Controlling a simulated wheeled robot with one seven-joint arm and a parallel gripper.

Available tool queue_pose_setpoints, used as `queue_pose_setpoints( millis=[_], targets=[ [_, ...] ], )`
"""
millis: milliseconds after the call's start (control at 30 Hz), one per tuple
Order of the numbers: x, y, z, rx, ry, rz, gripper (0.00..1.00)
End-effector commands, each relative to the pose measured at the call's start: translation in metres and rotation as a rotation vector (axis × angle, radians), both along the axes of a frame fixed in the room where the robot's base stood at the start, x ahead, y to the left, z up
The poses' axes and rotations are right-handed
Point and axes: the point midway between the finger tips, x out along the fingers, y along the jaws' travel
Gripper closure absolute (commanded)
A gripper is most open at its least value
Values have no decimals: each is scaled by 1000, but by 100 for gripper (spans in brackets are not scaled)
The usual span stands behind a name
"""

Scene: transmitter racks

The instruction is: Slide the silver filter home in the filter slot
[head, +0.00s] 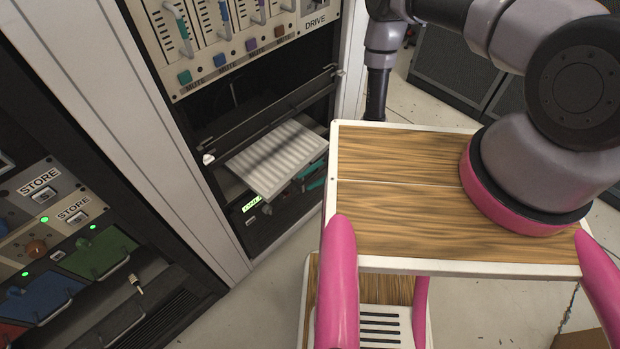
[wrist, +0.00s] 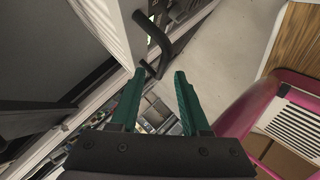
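The silver filter (head: 277,160) is a pale ribbed panel in the head view. It juts out of the dark rack opening, the filter slot (head: 232,185), and lies tilted, its near end outside the rack front. The filter is not clearly visible there.
A dark bar (head: 270,112) crosses the rack above the filter. A green-lit label (head: 251,203) sits below it. My wood-topped base stands close on the right. A black handle (wrist: 160,35) is near my fingertips in the wrist view. Pale floor lies between rack and base.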

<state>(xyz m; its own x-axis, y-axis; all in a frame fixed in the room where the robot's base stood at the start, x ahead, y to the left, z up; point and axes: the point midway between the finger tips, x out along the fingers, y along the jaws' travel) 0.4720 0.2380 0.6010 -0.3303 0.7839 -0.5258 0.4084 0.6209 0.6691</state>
Motion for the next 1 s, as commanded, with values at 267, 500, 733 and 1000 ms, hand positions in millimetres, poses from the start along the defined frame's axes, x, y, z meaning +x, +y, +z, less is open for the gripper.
queue_pose_setpoints(
  millis=[267,500,733,1000],
  targets=[
    [10,-21,15,0,0,-4,54],
    [28,-62,42,0,-2,-4,54],
    [38,-88,59,0,-1,-1,54],
    [40,-95,63,0,1,-1,54]
  ],
)
